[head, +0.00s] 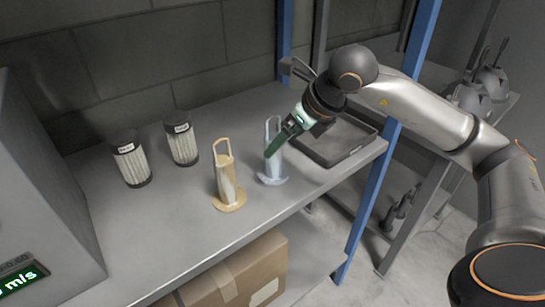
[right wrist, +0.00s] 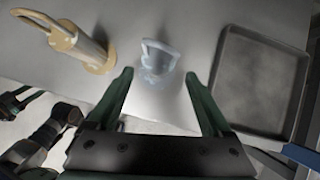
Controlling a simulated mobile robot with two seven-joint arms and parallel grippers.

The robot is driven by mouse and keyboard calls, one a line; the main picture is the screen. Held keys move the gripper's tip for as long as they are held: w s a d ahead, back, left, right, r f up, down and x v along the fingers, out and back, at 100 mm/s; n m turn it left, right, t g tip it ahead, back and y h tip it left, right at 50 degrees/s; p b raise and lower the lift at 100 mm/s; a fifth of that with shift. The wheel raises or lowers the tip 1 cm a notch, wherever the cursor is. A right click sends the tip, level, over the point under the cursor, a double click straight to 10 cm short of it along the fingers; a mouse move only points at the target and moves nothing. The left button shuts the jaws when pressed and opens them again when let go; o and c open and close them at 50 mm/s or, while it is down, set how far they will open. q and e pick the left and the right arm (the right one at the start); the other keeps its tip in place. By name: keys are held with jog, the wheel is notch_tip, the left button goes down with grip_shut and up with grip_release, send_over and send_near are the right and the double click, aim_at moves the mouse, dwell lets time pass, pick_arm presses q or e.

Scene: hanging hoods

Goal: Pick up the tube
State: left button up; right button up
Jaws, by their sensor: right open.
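Two handled tubes stand upright on the grey shelf (head: 185,215). One is pale blue-white (head: 272,167); the other is tan (head: 228,185), to its left. My right gripper (head: 270,150) is at the blue-white tube and partly covers it in the head view. In the right wrist view, the open jaws (right wrist: 158,76) point at the blue-white tube (right wrist: 158,62), which lies ahead between the fingertip lines. I cannot tell whether they touch it. The tan tube (right wrist: 88,50) is outside the jaws, to the left. Part of my left arm shows at the lower left; its jaw state is unclear.
A dark shallow tray (head: 335,145) lies right of the blue-white tube, close to a blue post (head: 375,190). Two dark-capped filter canisters (head: 130,160) stand at the left. A grey box with a green display (head: 22,275) fills the left edge. A cardboard box (head: 235,275) sits below.

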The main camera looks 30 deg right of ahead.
aim_at(273, 173)
jog(key=x, duration=0.5)
jog(key=shift+a+f, duration=0.2)
jog(key=shift+f, duration=0.15)
jog(key=shift+c, duration=0.2)
grip_shut()
jog(key=shift+r, duration=0.1)
